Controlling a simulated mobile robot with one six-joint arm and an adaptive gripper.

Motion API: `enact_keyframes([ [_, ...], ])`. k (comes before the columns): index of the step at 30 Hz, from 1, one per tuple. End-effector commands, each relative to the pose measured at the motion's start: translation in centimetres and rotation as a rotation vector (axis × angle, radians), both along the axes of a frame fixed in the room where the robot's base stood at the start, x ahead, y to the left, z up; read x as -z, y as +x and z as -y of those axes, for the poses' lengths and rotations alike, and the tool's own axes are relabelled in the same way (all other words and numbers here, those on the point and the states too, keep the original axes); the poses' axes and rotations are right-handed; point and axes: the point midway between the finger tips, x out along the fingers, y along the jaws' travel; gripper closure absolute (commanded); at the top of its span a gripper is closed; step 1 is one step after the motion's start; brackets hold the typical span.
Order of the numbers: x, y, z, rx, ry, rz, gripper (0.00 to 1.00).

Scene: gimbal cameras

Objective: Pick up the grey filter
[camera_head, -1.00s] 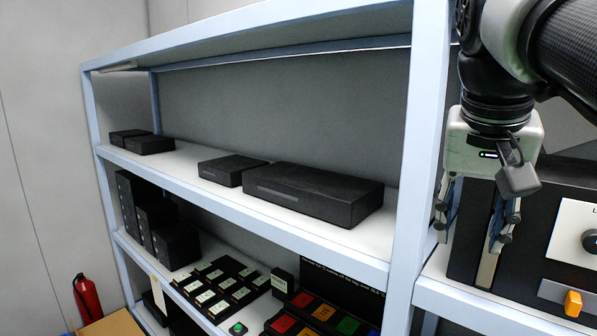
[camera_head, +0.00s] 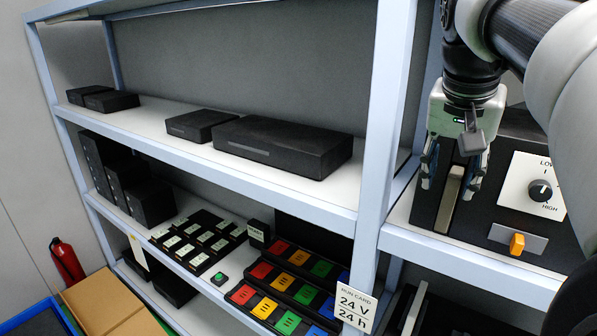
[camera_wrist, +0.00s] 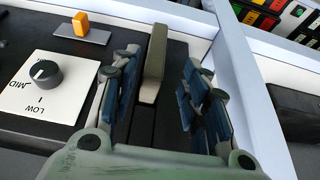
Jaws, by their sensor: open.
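A narrow upright grey-beige slab, which looks like the grey filter (camera_head: 447,213), stands in a black device on the right-hand shelf. In the wrist view the filter (camera_wrist: 155,60) rises from the black top, with its near end pale. My gripper (camera_head: 450,188) points down over the device with its blue-padded fingers apart. In the wrist view my gripper (camera_wrist: 158,75) is open, one finger on each side of the filter with visible gaps. It holds nothing. I cannot tell how deep the filter sits in the device.
The device has a white dial panel (camera_head: 532,187) and an orange switch (camera_head: 517,243). A pale blue shelf post (camera_head: 385,130) stands close left of my gripper. Left shelves hold black boxes (camera_head: 283,147) and coloured tiles (camera_head: 290,285). A run card (camera_head: 352,308) reads 24 V, 24 h.

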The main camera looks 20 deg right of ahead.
Motion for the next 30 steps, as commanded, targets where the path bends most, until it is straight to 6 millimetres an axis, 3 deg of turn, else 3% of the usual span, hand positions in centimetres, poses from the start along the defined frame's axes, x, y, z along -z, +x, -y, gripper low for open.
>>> enact_keyframes([
  [5,1.0,0.1,0.5,0.001,0.0,-0.001,0.58],
  [13,4.5,0.7,2.0,-0.001,0.001,-0.002,0.58],
  [23,5.2,1.0,2.2,-0.001,0.0,0.0,0.58],
  [30,5.1,1.0,2.2,-0.001,-0.001,0.0,0.74],
])
